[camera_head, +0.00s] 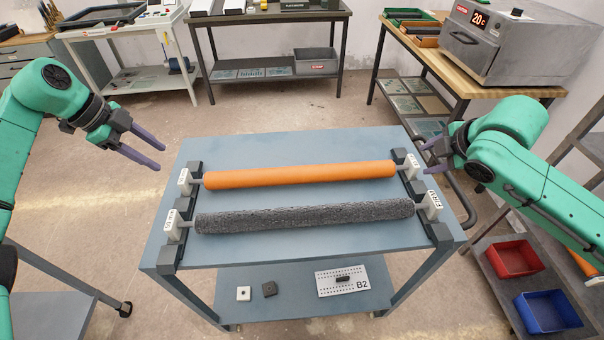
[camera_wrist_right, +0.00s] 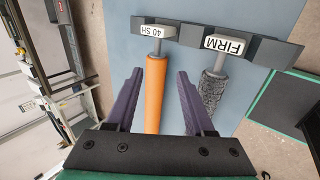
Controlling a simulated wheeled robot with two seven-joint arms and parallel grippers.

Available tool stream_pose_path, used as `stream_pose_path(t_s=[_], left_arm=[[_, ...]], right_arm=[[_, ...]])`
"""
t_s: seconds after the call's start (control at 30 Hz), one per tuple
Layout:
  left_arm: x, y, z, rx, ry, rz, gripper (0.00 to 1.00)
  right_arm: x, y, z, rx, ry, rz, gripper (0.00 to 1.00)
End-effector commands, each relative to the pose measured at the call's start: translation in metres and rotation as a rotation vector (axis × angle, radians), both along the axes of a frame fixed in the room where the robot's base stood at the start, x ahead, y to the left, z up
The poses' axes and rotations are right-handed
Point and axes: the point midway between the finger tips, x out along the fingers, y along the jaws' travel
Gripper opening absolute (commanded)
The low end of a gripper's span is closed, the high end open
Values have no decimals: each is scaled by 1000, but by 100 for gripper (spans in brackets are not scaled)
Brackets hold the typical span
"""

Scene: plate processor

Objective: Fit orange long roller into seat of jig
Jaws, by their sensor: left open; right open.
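The orange long roller (camera_head: 300,175) lies across the blue table, its ends at white-tagged supports of the jig's dark left rail (camera_head: 181,222) and right rail (camera_head: 424,207). In the right wrist view, its thin shaft meets the "40 SH" tag (camera_wrist_right: 155,31); whether it sits fully down in the seat cannot be told. My left gripper (camera_head: 160,157) is open and empty, above and left of the roller's left end. My right gripper (camera_head: 426,158) is open beside the right end. In its wrist view the orange roller (camera_wrist_right: 155,100) shows between the fingers, with no visible grip.
A dark grey textured roller (camera_head: 305,215) lies parallel in front, its right tag reading "FIRM" (camera_wrist_right: 223,45). The lower shelf (camera_head: 300,300) holds small blocks and a "B2" plate (camera_head: 343,281). Red (camera_head: 515,259) and blue bins (camera_head: 547,312) stand at right.

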Motion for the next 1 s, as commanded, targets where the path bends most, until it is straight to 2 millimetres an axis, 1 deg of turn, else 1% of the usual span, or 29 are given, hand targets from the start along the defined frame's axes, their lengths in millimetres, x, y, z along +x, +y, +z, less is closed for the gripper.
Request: stream_pose_path(t_s=[0.13, 0.6, 0.7, 0.8, 1.0], left_arm=[[4, -10, -23, -2, 5, -2, 53], [22, -45, -107, -2, 3, -1, 53], [25, -49, -118, -2, 2, 0, 53], [26, -52, -124, -1, 1, -1, 53], [26, -52, -126, 0, 1, 0, 53]], right_arm=[[14, 3, -19, 5, -1, 3, 53], [66, 3, -96, 1, 1, 1, 53], [73, 2, -107, 0, 0, 0, 53], [77, 3, -113, 0, 0, 2, 53], [78, 2, -115, -2, 0, 2, 53]])
